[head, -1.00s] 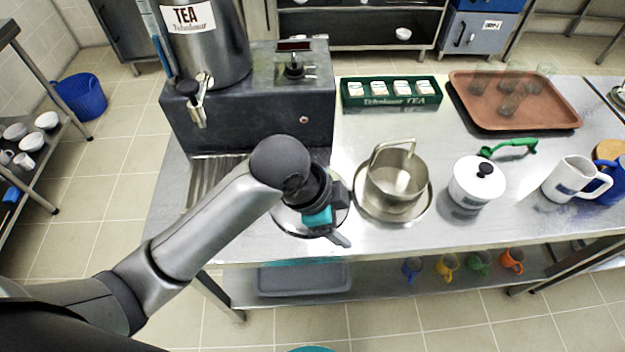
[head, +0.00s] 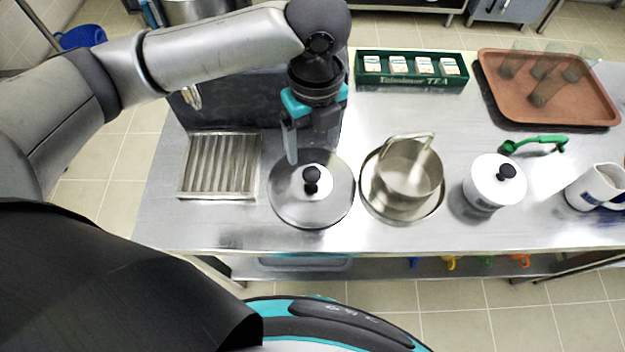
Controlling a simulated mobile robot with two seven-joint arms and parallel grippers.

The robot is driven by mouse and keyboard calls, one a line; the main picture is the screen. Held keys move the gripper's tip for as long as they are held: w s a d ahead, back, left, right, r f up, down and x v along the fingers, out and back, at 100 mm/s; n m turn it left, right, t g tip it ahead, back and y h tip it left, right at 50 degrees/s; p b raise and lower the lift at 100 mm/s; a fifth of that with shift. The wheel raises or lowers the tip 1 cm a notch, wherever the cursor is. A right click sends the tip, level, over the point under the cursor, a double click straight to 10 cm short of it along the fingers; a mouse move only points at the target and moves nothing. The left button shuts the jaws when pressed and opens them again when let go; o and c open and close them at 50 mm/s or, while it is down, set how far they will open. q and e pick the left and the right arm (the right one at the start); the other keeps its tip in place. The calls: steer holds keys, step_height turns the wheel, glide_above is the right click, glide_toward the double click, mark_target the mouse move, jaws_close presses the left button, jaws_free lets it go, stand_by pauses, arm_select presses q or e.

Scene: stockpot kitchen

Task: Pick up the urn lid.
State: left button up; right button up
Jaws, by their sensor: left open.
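The urn lid (head: 291,204) is a round, shiny metal disc with a white centre and a black knob (head: 312,178). It lies flat on the steel counter, between the slatted drip tray and the metal pot. My left gripper (head: 306,150) points down just behind the knob, over the lid's far edge. Its fingers are apart with nothing seen between them. I cannot tell how high they are above the lid. The tea urn (head: 200,10) is mostly cut off at the top and partly hidden by my left arm. My right gripper is not in view.
A metal pot with a raised handle (head: 408,172) stands on a round plate close right of the lid. Further right are a white lidded pot (head: 492,184) and a white jug (head: 594,187). The drip tray (head: 217,166) is left. A green tea box (head: 411,72) and brown tray (head: 590,105) are behind.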

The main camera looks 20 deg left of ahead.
mark_target(312, 173)
arm_select(q)
step_height(312, 173, down, 6)
steer(key=shift+f+b, duration=0.25)
steer(key=shift+b, duration=0.2)
steer(key=f, duration=0.2)
steer(key=f+b, duration=0.1)
steer(key=f, duration=0.2)
steer(key=shift+w+a+f, duration=0.15)
steer(key=shift+w, duration=0.05)
jaws_close()
